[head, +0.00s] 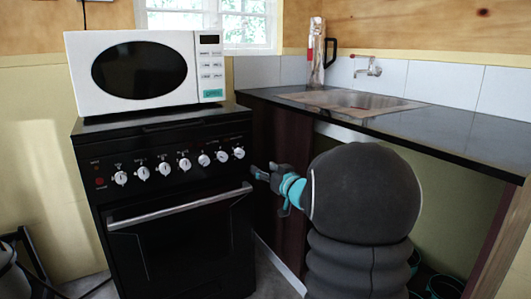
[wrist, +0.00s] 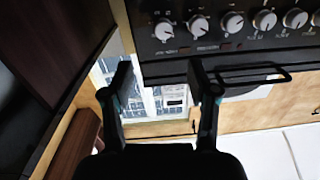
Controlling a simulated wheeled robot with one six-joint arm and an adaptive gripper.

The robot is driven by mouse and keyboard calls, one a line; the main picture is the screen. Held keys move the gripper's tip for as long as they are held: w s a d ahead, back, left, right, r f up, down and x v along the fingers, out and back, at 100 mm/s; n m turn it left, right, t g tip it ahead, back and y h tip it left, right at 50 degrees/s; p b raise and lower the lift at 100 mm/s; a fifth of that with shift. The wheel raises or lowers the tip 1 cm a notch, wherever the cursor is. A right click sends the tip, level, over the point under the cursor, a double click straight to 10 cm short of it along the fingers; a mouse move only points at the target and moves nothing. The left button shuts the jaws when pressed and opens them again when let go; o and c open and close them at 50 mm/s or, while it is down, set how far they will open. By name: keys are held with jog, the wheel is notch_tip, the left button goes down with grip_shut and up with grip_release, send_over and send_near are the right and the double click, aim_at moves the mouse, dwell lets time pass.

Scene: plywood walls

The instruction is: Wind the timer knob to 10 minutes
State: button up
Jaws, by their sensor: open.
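The black stove (head: 180,225) has a row of several white knobs on its front panel. Their labels are too small to read, so I cannot tell which is the timer. The rightmost knob (head: 239,152) in the head view is nearest my gripper (head: 264,173). My gripper is slightly right of and below that knob, apart from it. In the wrist view, which looks upside down, my gripper (wrist: 160,80) is open and empty. The stove-end knob (wrist: 164,30) lies beyond the fingertips, with its pointer direction unclear.
A white microwave (head: 145,70) stands on the stove. The oven door handle (head: 180,207) sticks out below the knobs. A dark counter (head: 430,130) with a sink (head: 350,102) runs along the right, with a dark cabinet side (head: 282,150) beside the stove.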

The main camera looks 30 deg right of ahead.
aim_at(241, 154)
jog(key=w, duration=0.4)
jog(key=w+a, duration=0.1)
jog(key=w, duration=0.8)
jog(key=shift+w+a+r+p, duration=0.1)
jog(key=shift+w+a+p, duration=0.2)
jog(key=shift+w+p, duration=0.1)
grip_shut()
